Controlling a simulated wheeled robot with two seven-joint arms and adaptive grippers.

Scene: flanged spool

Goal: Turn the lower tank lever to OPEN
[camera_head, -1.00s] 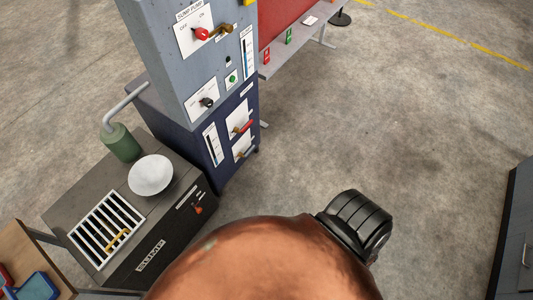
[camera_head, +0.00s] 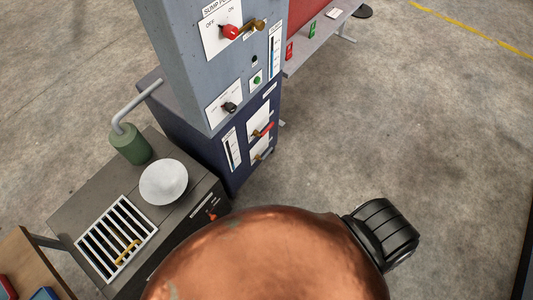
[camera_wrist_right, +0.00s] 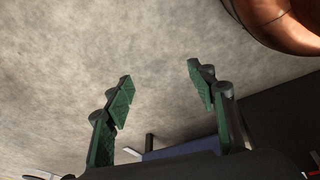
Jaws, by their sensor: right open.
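The dark blue lower cabinet (camera_head: 240,176) stands left of centre in the head view. Its front carries a lever with a red handle (camera_head: 263,129) and, below it, a lever with a grey-blue handle (camera_head: 264,154). Both are small and seen at a steep angle, so their labels and exact settings cannot be read. My right gripper (camera_wrist_right: 158,85) is open and empty in the right wrist view, with bare floor beyond its fingers. Neither lever can be made out between them. My left gripper is not in view.
A large copper rounded body (camera_head: 260,255) blocks the bottom of the head view. The grey upper panel has a red knob (camera_head: 230,32) and a black knob (camera_head: 229,106). A dark sump box (camera_head: 180,218) stands left.

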